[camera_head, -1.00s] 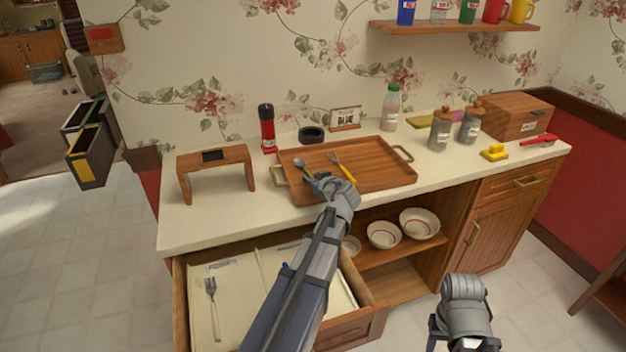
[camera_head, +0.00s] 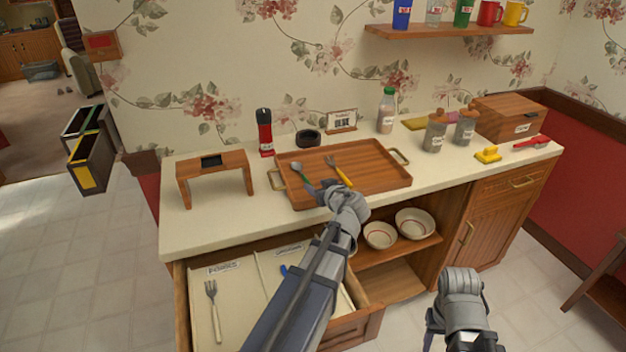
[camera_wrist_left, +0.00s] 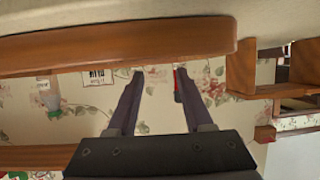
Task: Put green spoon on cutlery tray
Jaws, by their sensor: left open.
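The green spoon (camera_head: 298,169) lies in the wooden cutlery tray (camera_head: 385,180) on the counter. Its grey bowl and part of its green handle show in the head view; the rest is hidden near my left gripper. My left gripper (camera_head: 322,189) is open at the tray's front edge, close to the spoon's handle. In the left wrist view the two fingers (camera_wrist_left: 158,74) are spread with nothing between them, and a wooden edge (camera_wrist_left: 120,45) crosses above. My right gripper (camera_head: 432,332) is low in front of the cabinet, partly out of frame.
A yellow-handled fork (camera_head: 342,173) lies in the tray beside the spoon. A small wooden stand (camera_head: 215,163), red grinder (camera_head: 264,130) and black bowl (camera_head: 308,138) stand around it. Below, an open drawer (camera_head: 180,300) holds a grey fork (camera_head: 213,308); bowls (camera_head: 380,236) sit on a shelf.

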